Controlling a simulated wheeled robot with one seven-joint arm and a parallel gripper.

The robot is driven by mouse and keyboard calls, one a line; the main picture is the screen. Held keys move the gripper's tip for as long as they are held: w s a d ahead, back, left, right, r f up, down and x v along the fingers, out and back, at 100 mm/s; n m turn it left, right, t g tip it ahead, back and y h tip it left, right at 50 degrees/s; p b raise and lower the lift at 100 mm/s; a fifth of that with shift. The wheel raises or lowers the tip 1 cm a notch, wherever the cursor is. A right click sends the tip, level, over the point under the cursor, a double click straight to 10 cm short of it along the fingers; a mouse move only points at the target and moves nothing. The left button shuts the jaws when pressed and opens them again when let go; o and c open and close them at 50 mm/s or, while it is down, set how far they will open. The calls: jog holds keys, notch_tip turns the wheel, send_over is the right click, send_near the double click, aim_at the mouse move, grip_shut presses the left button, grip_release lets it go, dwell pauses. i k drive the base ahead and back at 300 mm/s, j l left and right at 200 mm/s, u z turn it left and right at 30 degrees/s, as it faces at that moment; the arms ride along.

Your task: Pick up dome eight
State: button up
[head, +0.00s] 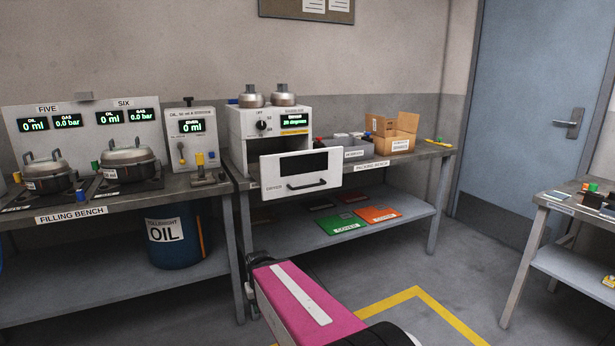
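Two metal domes sit side by side on top of the white oven: a left dome (252,97) and a right dome (283,95). Both have a dark fitting on top. No number is readable on either, so I cannot tell which is dome eight. The oven (240,125) stands on the packing bench, with its front door (301,172) hanging low and forward. Its display reads about 20-odd degrees. My pink arm reaches in from the bottom of the head view, in front of the benches.
Lidded metal vessels (128,163) (47,172) stand on the filling bench (70,217) at left, under the FIVE and SIX displays. A cardboard box (392,133) is right of the oven. A blue oil drum (173,238) stands below. Another table (575,212) is at right. The central floor looks clear.

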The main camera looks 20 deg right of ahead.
aim_at(279, 97)
jog(key=i, duration=0.55)
jog(key=i+z, duration=0.1)
jog(key=z, duration=0.75)
jog(key=i+z, duration=0.15)
jog(key=z, duration=0.3)
